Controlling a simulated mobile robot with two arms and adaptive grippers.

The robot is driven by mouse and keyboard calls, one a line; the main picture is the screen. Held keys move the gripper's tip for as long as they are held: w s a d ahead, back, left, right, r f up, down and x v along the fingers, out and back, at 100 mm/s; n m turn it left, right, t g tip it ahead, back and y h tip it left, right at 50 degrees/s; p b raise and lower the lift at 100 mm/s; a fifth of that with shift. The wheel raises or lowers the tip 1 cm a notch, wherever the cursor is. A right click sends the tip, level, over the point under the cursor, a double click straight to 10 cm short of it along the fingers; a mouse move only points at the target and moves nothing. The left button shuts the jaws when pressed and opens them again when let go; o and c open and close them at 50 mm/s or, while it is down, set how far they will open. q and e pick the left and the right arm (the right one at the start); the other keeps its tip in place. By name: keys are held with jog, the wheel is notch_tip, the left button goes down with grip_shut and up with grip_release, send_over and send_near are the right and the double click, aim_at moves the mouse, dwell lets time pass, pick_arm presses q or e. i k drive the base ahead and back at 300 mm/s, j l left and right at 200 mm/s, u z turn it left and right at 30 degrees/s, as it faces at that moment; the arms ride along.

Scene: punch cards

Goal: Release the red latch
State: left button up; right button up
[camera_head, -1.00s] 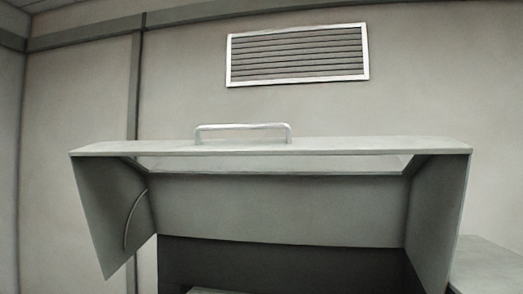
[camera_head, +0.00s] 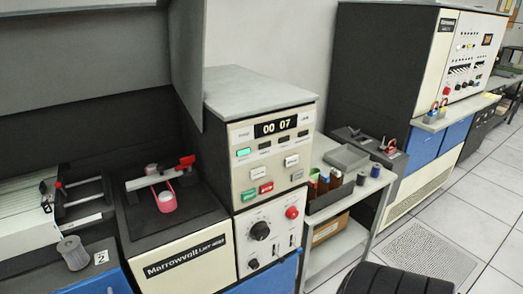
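A small red latch-like piece (camera_head: 187,161) sits at the right end of a pale bar (camera_head: 158,177) on the dark top of the machine marked "Marrowvolt" (camera_head: 185,262). A pinkish-red band (camera_head: 167,199) loops below the bar around a pale round part. Whether the red piece is fastened or loose cannot be told. A smaller red spot (camera_head: 59,185) shows on the black frame at the left. Neither of my grippers is in view.
A control panel (camera_head: 268,150) reading "00 07" stands right of the latch. A grey hood (camera_head: 90,50) overhangs at upper left. A stack of pale cards (camera_head: 22,220) lies at left. A side cart (camera_head: 345,215) holds bottles. Tiled floor (camera_head: 490,190) is open at right.

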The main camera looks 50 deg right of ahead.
aim_at(186, 162)
jog(key=z, duration=1.15)
jog(key=i+l, duration=0.15)
jog(key=i, duration=0.15)
jog(key=i+l, duration=0.2)
jog(key=i, duration=0.15)
